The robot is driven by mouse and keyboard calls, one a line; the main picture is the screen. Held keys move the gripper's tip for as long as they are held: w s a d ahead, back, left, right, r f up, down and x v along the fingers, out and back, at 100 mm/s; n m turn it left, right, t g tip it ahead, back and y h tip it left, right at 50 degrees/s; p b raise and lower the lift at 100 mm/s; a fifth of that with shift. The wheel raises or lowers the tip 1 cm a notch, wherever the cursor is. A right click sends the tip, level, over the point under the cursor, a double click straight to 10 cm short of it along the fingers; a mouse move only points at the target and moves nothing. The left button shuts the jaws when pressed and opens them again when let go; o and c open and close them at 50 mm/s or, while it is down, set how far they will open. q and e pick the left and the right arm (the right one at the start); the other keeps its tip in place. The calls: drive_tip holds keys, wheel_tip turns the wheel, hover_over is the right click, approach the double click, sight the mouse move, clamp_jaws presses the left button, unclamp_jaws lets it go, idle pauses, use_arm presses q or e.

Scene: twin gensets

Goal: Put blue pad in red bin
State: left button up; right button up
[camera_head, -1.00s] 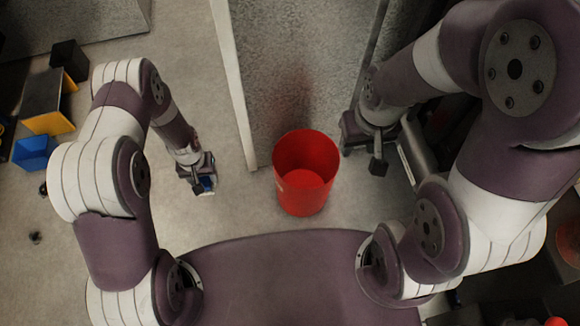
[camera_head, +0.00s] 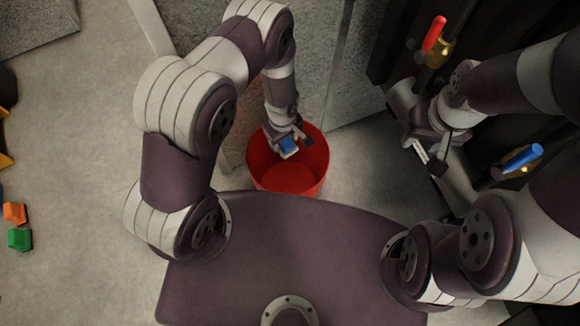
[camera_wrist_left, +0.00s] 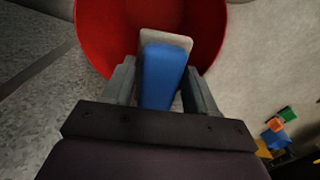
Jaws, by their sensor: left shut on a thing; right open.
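The blue pad (camera_head: 288,145) has a pale backing and is held in my left gripper (camera_head: 291,143). In the left wrist view the blue pad (camera_wrist_left: 163,75) sits between the two fingers of the left gripper (camera_wrist_left: 160,88). The red bin (camera_head: 262,172) stands on the floor in front of my base. The pad is over the bin's opening in the head view, and the bin's red wall (camera_wrist_left: 98,35) shows beyond the pad in the wrist view. My right gripper (camera_head: 428,158) is open and empty, to the right of the bin.
A red-handled lever (camera_head: 434,34) and a blue-handled lever (camera_head: 522,157) are on the dark machinery at right. Orange (camera_head: 14,213) and green (camera_head: 19,239) blocks lie on the floor at far left. A grey panel stands behind the bin.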

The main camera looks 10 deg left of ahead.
use_arm(q)
wheel_tip(320, 180, down, 5)
drive_tip(key=b, duration=0.4)
drive_tip(key=shift+f, duration=0.1)
drive_tip(key=o, duration=1)
wheel_tip(320, 180, up, 13)
drive_tip(key=p, duration=0.3)
drive_tip(key=shift+f, duration=0.15)
